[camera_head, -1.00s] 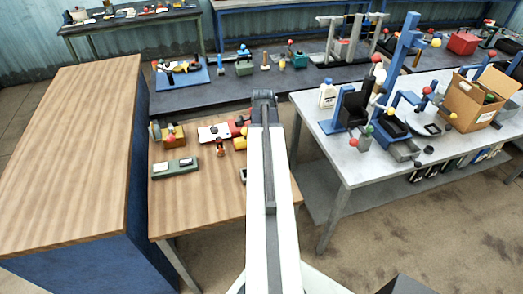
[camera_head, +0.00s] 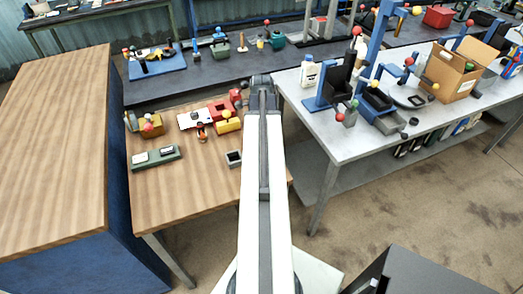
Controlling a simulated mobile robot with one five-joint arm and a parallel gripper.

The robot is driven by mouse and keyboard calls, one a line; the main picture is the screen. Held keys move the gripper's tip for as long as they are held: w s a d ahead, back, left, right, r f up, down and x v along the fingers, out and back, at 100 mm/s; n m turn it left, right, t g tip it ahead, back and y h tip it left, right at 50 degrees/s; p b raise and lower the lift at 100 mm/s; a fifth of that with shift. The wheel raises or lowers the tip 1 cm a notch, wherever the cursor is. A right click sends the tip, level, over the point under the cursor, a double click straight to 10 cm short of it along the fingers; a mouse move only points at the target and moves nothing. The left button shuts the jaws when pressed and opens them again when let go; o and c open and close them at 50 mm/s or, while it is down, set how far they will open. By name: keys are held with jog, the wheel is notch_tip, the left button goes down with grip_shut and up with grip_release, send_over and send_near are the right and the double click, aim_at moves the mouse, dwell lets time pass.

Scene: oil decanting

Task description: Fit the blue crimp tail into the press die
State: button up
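I cannot pick out the blue crimp tail or the press die for certain. A blue-framed device with a black part (camera_head: 341,77) stands on the grey table at the right. My white arm reaches away from me up the middle of the picture. Its dark far end lies near the right back corner of the wooden table. My gripper's fingers do not show, so I cannot see whether anything is held.
The wooden table (camera_head: 195,185) holds a green tray (camera_head: 168,155), a yellow block (camera_head: 228,122) and a small dark box (camera_head: 234,158). A tall wooden-topped cabinet (camera_head: 55,140) stands left. The grey table (camera_head: 345,145) carries a white bottle (camera_head: 308,72) and a cardboard box (camera_head: 455,72). Floor shows at lower right.

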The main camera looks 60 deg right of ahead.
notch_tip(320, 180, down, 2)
jog(key=shift+b, duration=0.35)
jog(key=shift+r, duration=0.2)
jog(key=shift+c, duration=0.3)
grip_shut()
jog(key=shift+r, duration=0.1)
